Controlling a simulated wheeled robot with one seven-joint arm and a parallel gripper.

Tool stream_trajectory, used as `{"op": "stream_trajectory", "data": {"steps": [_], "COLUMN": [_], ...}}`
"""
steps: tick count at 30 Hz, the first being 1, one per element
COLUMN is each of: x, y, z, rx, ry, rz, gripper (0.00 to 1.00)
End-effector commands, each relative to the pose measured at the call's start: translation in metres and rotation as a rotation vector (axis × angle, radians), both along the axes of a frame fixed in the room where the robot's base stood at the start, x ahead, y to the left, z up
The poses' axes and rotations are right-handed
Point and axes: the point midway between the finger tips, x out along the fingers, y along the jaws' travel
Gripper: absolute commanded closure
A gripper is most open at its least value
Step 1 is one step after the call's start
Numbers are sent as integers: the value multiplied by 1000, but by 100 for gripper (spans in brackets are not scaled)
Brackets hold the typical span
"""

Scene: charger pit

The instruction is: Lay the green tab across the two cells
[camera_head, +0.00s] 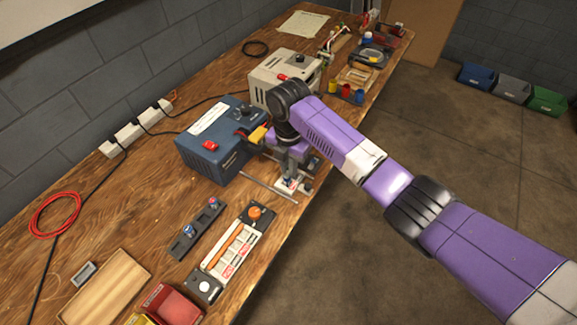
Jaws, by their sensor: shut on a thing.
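My gripper (290,174) points down over the bench, near its front edge and right of the blue box. It is shut on a small piece that I take to be the green tab (289,182); only a speck of blue-green shows at the fingertips. Just below are small white and dark pieces (305,187), partly hidden by my fingers. I cannot tell the two cells apart there, or whether the tab touches anything.
The blue box (219,140) with a red switch stands close left of my gripper, and a beige box (285,76) behind. A thin grey rod (262,184) lies just in front. A dark holder (196,229), an orange-knobbed tray (208,284) and a red bin (171,304) are nearer.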

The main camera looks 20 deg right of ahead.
Motion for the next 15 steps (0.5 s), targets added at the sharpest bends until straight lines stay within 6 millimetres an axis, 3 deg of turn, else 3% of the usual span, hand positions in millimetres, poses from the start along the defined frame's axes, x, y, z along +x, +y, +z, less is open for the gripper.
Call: {"op": "stream_trajectory", "data": {"steps": [15], "x": [0], "y": [0], "z": [-6], "rx": [0], "ry": [0], "rz": [0], "gripper": [100]}}
